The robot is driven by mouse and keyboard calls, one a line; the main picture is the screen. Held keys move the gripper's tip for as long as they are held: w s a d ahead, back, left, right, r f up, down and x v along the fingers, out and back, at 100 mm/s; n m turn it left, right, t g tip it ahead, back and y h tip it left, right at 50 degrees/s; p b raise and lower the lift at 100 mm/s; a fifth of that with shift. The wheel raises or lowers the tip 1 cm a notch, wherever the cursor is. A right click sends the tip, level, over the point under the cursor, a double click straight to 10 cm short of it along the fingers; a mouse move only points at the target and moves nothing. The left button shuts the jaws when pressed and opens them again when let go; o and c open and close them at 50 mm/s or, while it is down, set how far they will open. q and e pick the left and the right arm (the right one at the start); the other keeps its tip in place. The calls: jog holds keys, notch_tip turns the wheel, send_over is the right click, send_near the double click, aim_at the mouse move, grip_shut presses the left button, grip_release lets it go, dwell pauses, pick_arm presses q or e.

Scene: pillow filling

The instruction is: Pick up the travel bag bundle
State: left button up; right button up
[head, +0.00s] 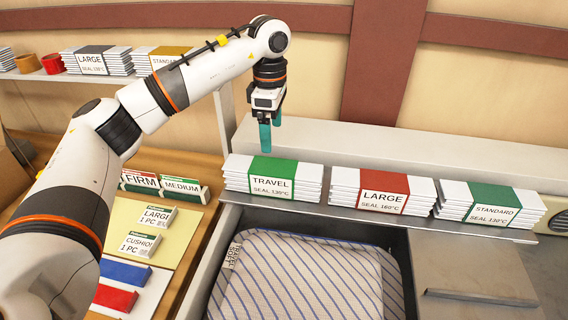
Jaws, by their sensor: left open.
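My left gripper (270,137) points down with teal fingertips, above and slightly behind the travel bundle. Its fingers are apart, with nothing between them, and do not appear to touch the bundle. My right gripper is not in view.
The large bundle (384,194) with a red band and the standard bundle (490,204) with a green band lie to the right. A striped pillow (300,278) lies in the recess in front. Cards lie at left; a shelf (110,76) holds more bundles.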

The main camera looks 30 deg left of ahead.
pick_arm(q)
jog(key=p, duration=0.2)
send_over(274, 165)
jog(key=s, duration=0.1)
notch_tip(274, 165, down, 5)
jog(key=shift+a+f, duration=0.1)
jog(key=shift+a, duration=0.05)
jog(key=shift+w+f, duration=0.2)
jog(key=shift+f, duration=0.45)
notch_tip(274, 165, down, 4)
jog(key=shift+w+f+p, duration=0.1)
jog(key=shift+f+p, duration=0.05)
jog(key=shift+p, duration=0.85)
jog(key=shift+f, duration=0.35)
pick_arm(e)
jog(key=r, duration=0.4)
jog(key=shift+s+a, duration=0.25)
pick_arm(q)
jog(key=shift+c, duration=0.4)
jog(key=c, duration=1.2)
jog(key=shift+c, duration=0.4)
jog(key=shift+w+r, duration=0.1)
